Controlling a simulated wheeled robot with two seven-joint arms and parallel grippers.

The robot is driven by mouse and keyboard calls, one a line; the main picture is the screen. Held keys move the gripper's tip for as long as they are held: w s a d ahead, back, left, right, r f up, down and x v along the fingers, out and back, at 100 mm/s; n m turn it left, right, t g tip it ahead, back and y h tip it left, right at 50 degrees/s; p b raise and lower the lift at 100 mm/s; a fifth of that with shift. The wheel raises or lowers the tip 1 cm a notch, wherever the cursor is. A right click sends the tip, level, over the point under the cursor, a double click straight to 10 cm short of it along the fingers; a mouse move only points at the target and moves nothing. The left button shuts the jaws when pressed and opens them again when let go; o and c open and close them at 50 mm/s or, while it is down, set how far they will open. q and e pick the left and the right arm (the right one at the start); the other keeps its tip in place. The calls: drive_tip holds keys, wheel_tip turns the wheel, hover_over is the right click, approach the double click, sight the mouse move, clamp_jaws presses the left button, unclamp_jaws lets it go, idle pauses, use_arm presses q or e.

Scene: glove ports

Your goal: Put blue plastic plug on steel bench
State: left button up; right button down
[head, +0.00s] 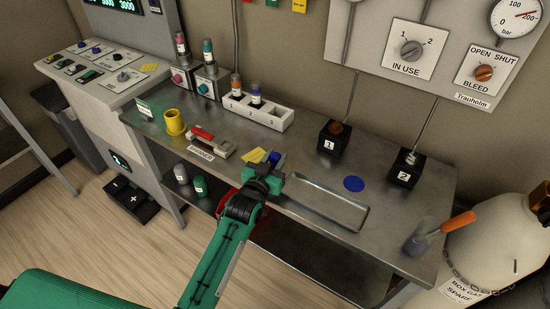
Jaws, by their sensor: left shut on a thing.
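The steel bench (310,164) runs along the wall in the head view. My left gripper (268,170) reaches in over the bench's front edge, left of the shallow tray. It is shut on a small dark blue thing, which looks like the blue plastic plug (276,159). The plug shows just beyond the fingers, and its lower part is hidden by them. I cannot tell whether it touches the bench top. My right gripper is not in view.
A shallow metal tray (362,217) lies right of the gripper. A flat blue disc (353,184) and two black blocks, 1 (333,140) and 2 (405,169), are beyond it. Yellow notes (252,155), a red-handled tool (203,136) and a yellow cup (174,123) are left.

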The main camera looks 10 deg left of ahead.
use_arm(q)
drive_tip(key=o, duration=1)
drive_tip(key=shift+f, duration=0.1)
drive_tip(key=shift+c, duration=0.2)
